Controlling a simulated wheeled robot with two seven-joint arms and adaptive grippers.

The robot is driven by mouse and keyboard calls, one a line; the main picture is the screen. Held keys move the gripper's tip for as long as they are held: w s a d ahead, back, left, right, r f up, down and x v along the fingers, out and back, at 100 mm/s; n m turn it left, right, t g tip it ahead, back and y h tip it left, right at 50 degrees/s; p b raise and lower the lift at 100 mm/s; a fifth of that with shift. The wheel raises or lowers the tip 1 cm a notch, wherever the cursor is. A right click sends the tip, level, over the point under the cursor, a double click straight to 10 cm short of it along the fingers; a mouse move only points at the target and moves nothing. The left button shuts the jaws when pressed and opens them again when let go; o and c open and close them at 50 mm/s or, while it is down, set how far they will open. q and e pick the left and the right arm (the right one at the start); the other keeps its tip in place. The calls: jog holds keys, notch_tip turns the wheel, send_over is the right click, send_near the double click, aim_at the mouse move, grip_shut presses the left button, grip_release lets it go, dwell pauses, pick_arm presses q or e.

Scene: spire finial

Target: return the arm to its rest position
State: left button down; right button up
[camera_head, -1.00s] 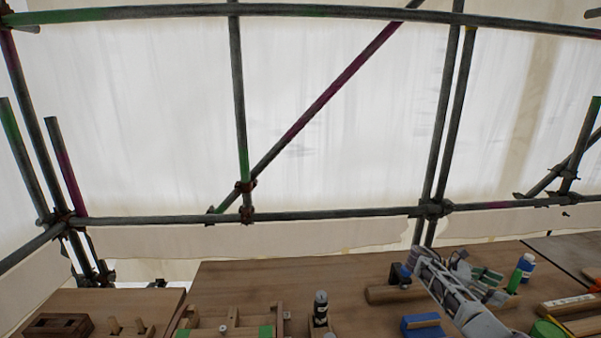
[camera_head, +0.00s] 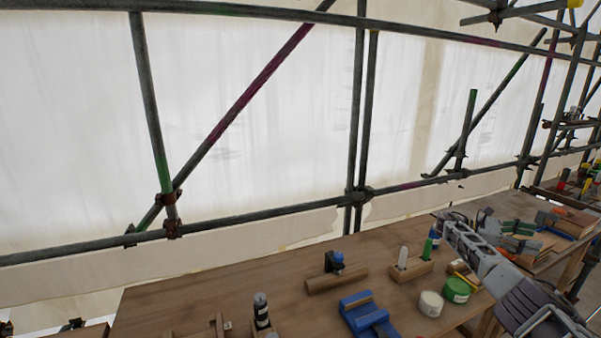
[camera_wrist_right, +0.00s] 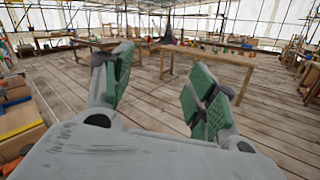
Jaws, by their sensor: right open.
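My right arm (camera_head: 500,275) comes in from the lower right of the head view, grey and jointed, above the right end of the wooden table. My right gripper (camera_head: 520,236), with green finger pads, is near that end. In the right wrist view, my right gripper (camera_wrist_right: 160,85) has its two green-padded fingers spread, with nothing between them. Beyond the fingers are open plank floor and distant tables. My left gripper is not in view.
On the wooden table (camera_head: 235,285) are a blue block-like tool (camera_head: 368,314), a white round tub (camera_head: 430,304), a green tin (camera_head: 456,290) and a dark bottle (camera_head: 261,310). Scaffold poles (camera_head: 357,120) stand behind. A wooden table (camera_wrist_right: 205,62) stands on the plank floor (camera_wrist_right: 270,110).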

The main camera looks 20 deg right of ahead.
jog(key=s+d+r+m, duration=0.1)
jog(key=s+d+r, duration=0.2)
jog(key=s, duration=0.1)
jog(key=s+d+f+n+t+h, duration=0.1)
jog(key=s+d+f+n+t, duration=0.15)
jog(key=f, duration=0.75)
jog(key=s+d+f+n+t, duration=0.1)
jog(key=d+f+t, duration=0.3)
jog(key=f, duration=0.6)
jog(key=s+d+f+n+t+h, duration=0.1)
jog(key=d+f+t, duration=0.25)
jog(key=f, duration=0.65)
jog(key=s+a+f+m+t+y, duration=0.25)
jog(key=s+f+t+y, duration=0.35)
jog(key=s+f, duration=1.25)
jog(key=s+a+f+m+y, duration=0.1)
jog(key=s+a+f+y, duration=0.15)
jog(key=a+f, duration=1.1)
jog(key=s+a+f+m+y, duration=0.15)
jog(key=s+a+f, duration=0.25)
jog(key=a+f, duration=1)
jog(key=s+a+f+m+y, duration=0.1)
jog(key=a+f+y, duration=0.1)
jog(key=a, duration=1.8)
jog(key=s+a+f+y+b, duration=0.1)
jog(key=a+f, duration=0.4)
jog(key=a, duration=1.6)
jog(key=shift+s+m+g+y, duration=0.15)
jog(key=shift+m+g+y, duration=0.25)
jog(key=shift+y, duration=0.5)
